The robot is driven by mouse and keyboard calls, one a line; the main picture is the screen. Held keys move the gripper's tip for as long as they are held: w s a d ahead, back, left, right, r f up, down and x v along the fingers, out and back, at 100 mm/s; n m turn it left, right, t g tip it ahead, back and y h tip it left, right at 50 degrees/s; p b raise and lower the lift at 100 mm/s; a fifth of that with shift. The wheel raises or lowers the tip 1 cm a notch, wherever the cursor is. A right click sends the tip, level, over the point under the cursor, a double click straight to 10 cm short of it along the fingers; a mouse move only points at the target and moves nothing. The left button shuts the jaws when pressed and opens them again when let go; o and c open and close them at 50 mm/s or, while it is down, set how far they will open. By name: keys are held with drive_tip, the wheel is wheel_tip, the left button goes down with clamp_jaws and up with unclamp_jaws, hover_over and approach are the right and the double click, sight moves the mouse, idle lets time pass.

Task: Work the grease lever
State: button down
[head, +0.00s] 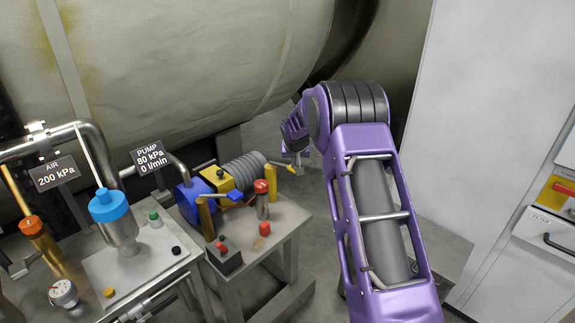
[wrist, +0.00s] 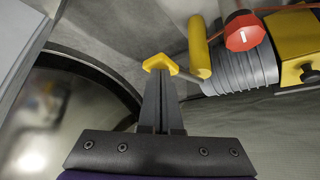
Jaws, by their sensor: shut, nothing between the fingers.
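A yellow lever (head: 283,166) reaches right from the top of a yellow post (head: 271,184) at the right end of the pump's ribbed grey part. I take it for the grease lever; no label on it is readable. My gripper (head: 297,168) is at the lever's outer end, its fingers pointing down. In the wrist view the grey fingers (wrist: 160,68) are shut, with nothing between them. The angled yellow end (wrist: 161,62) shows right at the fingertips, and a thin bar runs from it toward the yellow post (wrist: 200,47). I cannot tell whether they touch.
A silver cylinder with a red cap (head: 262,187) stands beside the post; the cap shows as a red octagonal knob (wrist: 243,32).

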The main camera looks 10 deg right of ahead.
drive_tip(key=shift+f, duration=0.15)
drive_tip(key=shift+f+b, duration=1.55)
drive_tip(key=shift+f, duration=0.5)
drive_tip(key=shift+r, duration=0.1)
drive_tip(key=shift+a+r+p, duration=0.1)
drive_tip(key=shift+r+p, duration=0.9)
drive_tip(key=shift+r, duration=1.05)
